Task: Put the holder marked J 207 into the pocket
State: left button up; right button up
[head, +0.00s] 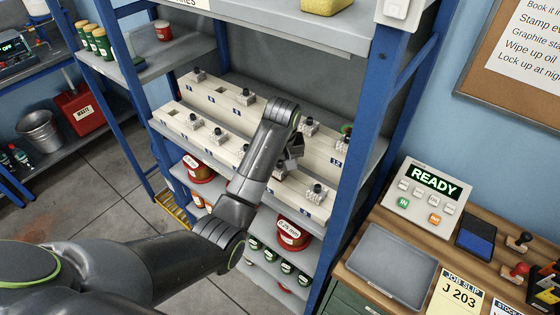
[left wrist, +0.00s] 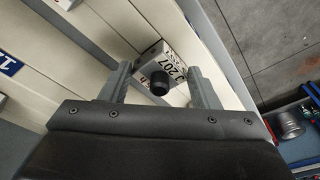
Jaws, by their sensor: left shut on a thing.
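The holder marked J 207 (left wrist: 173,66) is a small pale block with a black round knob. In the left wrist view it sits between the fingers of my left gripper (left wrist: 158,72), which is shut on it. In the head view my left gripper (head: 294,150) is over the right part of the shelf racks, and my arm hides part of them. The cream racks (head: 215,106) have numbered blue labels. Several pockets hold grey holders with black knobs; a dark, empty pocket (head: 172,112) shows at the left of the front rack. I cannot tell which pocket is meant. My right gripper is out of view.
Blue shelf posts (head: 371,110) flank the racks. Holders (head: 317,192) stand close to my gripper at the right. A red spool (head: 292,235) is on the shelf below. On the bench at right are a grey tray (head: 391,264), a READY panel (head: 430,193) and a slip reading J 203 (head: 457,293).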

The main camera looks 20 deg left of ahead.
pick_arm(q)
jog(key=shift+f, duration=0.55)
jog(key=o, duration=1.4)
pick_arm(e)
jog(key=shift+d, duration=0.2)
